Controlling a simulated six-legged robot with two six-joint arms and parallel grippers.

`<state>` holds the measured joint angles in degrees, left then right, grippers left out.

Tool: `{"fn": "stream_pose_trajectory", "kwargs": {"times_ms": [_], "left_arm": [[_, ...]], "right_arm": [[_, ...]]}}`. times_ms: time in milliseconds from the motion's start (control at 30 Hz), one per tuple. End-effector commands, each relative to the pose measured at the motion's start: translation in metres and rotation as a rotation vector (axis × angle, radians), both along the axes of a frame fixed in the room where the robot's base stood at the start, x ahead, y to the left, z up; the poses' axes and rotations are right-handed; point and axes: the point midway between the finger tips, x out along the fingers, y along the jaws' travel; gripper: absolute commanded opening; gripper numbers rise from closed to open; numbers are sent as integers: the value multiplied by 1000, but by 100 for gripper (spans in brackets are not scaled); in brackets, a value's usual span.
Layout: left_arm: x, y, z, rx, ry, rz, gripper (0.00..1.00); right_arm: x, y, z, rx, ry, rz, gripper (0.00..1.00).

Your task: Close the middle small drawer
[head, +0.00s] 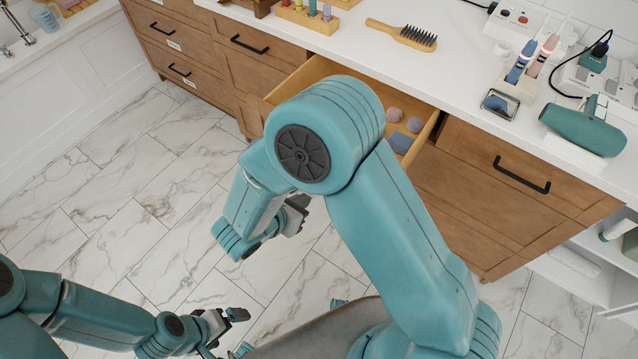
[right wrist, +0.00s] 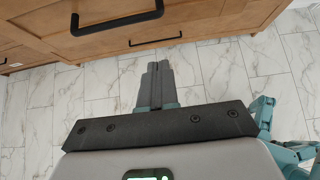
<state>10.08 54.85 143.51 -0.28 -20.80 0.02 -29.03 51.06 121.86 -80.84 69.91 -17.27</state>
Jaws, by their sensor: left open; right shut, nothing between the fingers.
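The middle small drawer (head: 289,84) stands pulled out from the wooden vanity in the head view. Two pinkish round items (head: 395,115) and a blue folded item (head: 400,142) lie inside it. My right arm hides much of its front. My right gripper (head: 299,212) is shut and empty, low in front of the vanity. In the right wrist view its closed fingers (right wrist: 158,72) point towards wooden fronts, and a near front with a black handle (right wrist: 117,20) is at the top. My left gripper (head: 236,318) is open and empty at the lower left, away from the vanity.
The white countertop (head: 455,75) holds a hairbrush (head: 402,35), a teal hair dryer (head: 583,130) and a toothbrush holder (head: 525,80). Closed drawers with black handles (head: 249,44) flank the open one. The marble-tiled floor (head: 130,190) is clear at the left.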

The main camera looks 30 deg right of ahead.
Motion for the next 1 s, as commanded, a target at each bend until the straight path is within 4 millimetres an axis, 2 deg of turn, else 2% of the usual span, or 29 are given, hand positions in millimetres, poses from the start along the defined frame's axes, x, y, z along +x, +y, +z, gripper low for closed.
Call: {"fn": "stream_pose_trajectory", "kwargs": {"times_ms": [167,400,1000], "left_arm": [[0,0,-1,0,0,0,97],[0,0,6,0,0,0,97],[0,0,5,0,0,0,97]], "right_arm": [[13,-28,-26,-1,3,-5,0],[28,-56,-19,2,0,-3,0],[34,-66,-19,2,0,-2,0]]}}
